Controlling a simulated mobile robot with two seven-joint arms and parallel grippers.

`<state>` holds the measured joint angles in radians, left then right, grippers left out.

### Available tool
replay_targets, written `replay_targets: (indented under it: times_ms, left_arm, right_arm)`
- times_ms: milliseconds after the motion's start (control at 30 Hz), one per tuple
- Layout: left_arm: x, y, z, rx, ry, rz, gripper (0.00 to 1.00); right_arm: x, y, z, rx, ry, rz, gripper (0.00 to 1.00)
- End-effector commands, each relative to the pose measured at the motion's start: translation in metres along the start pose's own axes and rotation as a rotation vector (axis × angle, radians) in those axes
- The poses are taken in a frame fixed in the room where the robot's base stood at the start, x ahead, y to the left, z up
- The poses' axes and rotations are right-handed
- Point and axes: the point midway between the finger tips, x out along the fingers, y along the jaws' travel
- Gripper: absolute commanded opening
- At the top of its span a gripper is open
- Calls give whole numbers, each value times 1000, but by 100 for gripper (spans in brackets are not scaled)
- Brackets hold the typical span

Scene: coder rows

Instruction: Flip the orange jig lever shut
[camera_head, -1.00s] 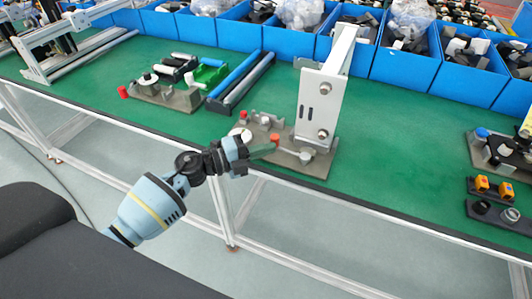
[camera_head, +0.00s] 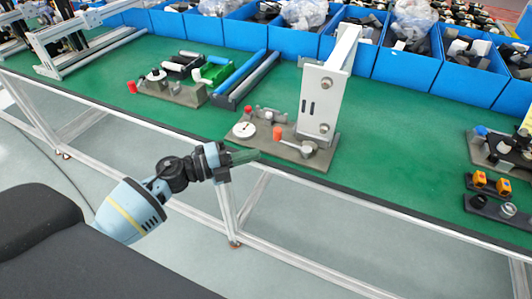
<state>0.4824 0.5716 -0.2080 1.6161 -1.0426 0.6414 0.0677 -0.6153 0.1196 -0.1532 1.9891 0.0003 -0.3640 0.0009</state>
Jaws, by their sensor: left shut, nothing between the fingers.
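The orange jig lever (camera_head: 278,132) shows as a small orange upright piece on the grey jig plate (camera_head: 287,154), near the table's front edge. A white round part (camera_head: 244,130) and a red knob (camera_head: 248,111) are on the plate to its left. A tall light-grey bracket (camera_head: 324,98) stands on the plate's right side. My left gripper (camera_head: 252,157) is shut and empty, in front of and left of the lever, apart from it, by the table edge. Whether the lever is open or shut is too small to tell. My right gripper is not in view.
Another jig (camera_head: 172,92) with a red knob stands further left. Blue and black rails (camera_head: 246,80) lie beside it. Blue bins (camera_head: 408,68) line the back. A switch box (camera_head: 490,184) sits at the right. Green table is clear right of the bracket.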

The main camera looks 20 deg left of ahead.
Motion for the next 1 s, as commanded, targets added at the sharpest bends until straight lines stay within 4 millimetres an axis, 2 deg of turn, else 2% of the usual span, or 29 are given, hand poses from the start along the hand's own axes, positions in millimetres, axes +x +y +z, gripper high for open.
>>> replay_targets:
  times_ms: [33, 200, 400, 800, 1000]
  left_arm:
    - [-11, 4, 1, 0, 0, 6, 0]
    - [-37, 3, 4, 0, 0, 4, 0]
    - [-51, 0, 6, 1, 1, 1, 0]
    - [-52, 0, 6, -3, -1, -2, 0]
    - [-43, 6, -11, -139, -49, -19, 0]
  right_arm:
    - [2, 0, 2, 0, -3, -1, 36]
    - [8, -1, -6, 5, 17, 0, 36]
    - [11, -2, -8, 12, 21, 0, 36]
    - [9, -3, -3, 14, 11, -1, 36]
    - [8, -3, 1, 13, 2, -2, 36]
